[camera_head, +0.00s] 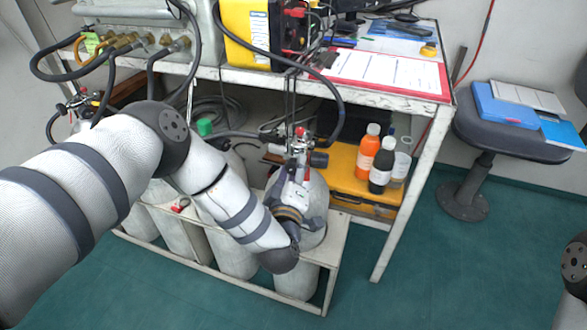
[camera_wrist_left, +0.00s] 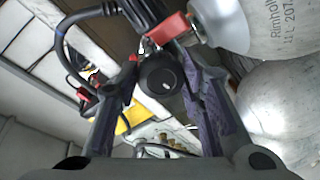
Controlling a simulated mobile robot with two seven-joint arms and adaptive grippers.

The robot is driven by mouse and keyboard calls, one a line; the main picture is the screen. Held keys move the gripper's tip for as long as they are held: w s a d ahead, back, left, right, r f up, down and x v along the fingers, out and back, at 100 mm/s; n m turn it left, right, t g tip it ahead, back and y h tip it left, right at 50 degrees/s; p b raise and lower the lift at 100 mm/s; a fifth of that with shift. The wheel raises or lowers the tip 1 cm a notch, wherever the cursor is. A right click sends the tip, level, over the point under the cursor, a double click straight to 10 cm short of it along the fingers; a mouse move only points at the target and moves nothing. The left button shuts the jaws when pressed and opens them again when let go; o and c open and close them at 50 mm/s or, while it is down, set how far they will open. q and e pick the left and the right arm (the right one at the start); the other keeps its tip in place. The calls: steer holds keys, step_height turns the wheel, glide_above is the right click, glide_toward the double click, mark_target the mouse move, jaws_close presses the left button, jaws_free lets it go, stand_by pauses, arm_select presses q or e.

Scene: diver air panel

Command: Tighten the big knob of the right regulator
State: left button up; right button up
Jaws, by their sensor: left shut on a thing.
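My left gripper (camera_head: 295,172) reaches up to the regulator from below. In the left wrist view its two fingers (camera_wrist_left: 160,70) stand on either side of the knob and are shut on it. A red part (camera_wrist_left: 166,30) shows just beyond the knob. My right gripper is out of view; only a piece of that arm shows at the right edge.
Several cylinders stand in a low white frame (camera_head: 338,262) under the bench. A yellow case (camera_head: 352,180) with an orange bottle (camera_head: 367,152) and a dark bottle (camera_head: 381,173) is close right. Black hoses (camera_head: 338,90) hang nearby. A stool (camera_head: 468,130) stands at right; the floor in front is clear.

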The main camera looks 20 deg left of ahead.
arm_select(q)
steer(key=shift+s+d+f+m, duration=0.15)
steer(key=shift+f+m, duration=0.1)
steer(key=shift+m, duration=0.25)
steer(key=shift+f, duration=0.1)
steer(key=o, duration=1)
steer(key=shift+o, duration=0.7)
steer(key=shift+r, duration=0.2)
steer(key=shift+s, duration=0.1)
steer(key=f+v, duration=0.1)
steer(key=v, duration=1.1)
steer(key=shift+r, duration=0.5)
